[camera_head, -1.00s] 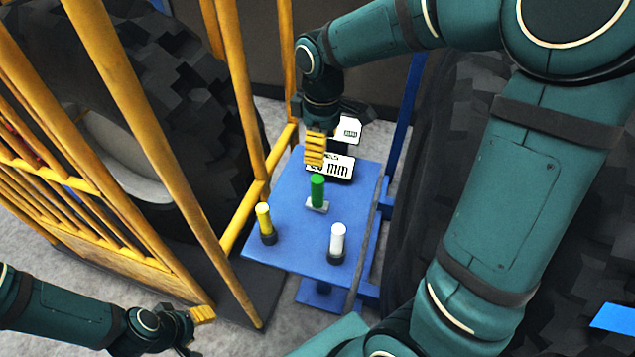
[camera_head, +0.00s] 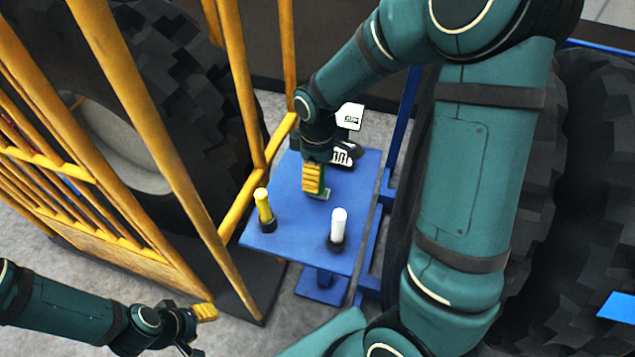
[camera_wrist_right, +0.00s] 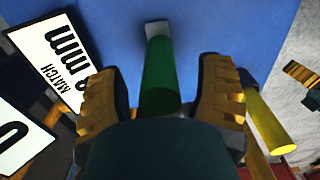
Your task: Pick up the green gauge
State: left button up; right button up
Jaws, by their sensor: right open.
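The green gauge (camera_wrist_right: 160,80) is a green cylinder that stands between the two yellow-padded fingers of my right gripper (camera_wrist_right: 162,92) in the right wrist view. The fingers are open, with a gap to the gauge on each side. In the head view my right gripper (camera_head: 314,180) is over the blue table (camera_head: 290,235) and hides nearly all of the gauge; part of its pale base (camera_head: 323,194) shows. My left gripper (camera_head: 196,326) is at the lower left, away from the table; its jaw opening is unclear.
A yellow gauge (camera_head: 264,207) and a white gauge (camera_head: 339,227) stand in dark holders nearer the front of the table. Signs (camera_head: 341,155) stand behind my right gripper. A yellow railing (camera_head: 240,90) borders the left side, and a large tyre (camera_head: 540,180) the right.

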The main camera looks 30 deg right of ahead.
jog(key=shift+f, duration=0.35)
jog(key=shift+o, duration=0.2)
jog(key=c, duration=1.1)
jog(key=shift+r, duration=0.1)
